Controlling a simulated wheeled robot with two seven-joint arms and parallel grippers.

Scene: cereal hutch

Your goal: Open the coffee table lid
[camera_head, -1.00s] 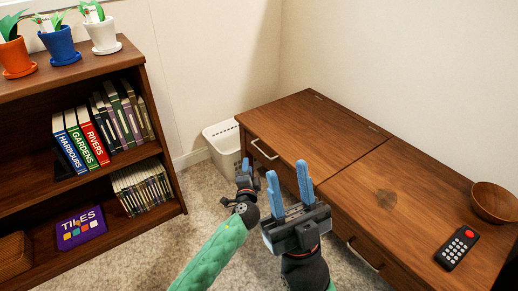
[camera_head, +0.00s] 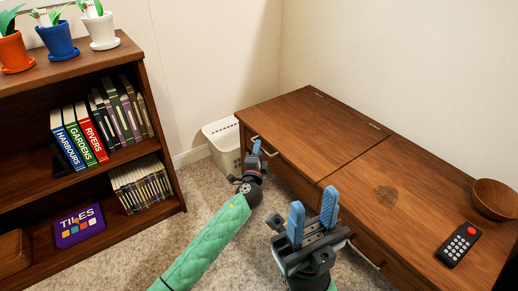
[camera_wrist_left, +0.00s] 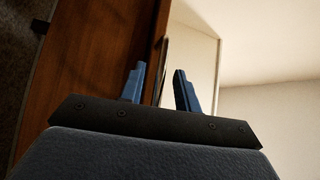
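The wooden coffee table (camera_head: 440,185) stands at the right against the wall. Its lid (camera_head: 315,125) is the left part of the top and lies shut and flat, with hinges along the back edge. A metal handle (camera_head: 267,149) is on the front below the lid, partly hidden by my left gripper. My left gripper (camera_head: 257,147) is at the table's front left, right by this handle. In the left wrist view my left gripper (camera_wrist_left: 159,68) has its blue fingers apart; contact cannot be told. My right gripper (camera_head: 313,198) is open and empty in front of the table.
A wooden bowl (camera_head: 495,198) and a black remote (camera_head: 457,244) sit on the fixed right part of the top. A white basket (camera_head: 222,143) stands left of the table. A bookshelf (camera_head: 160,170) with books and pots is at the left. Carpet lies between.

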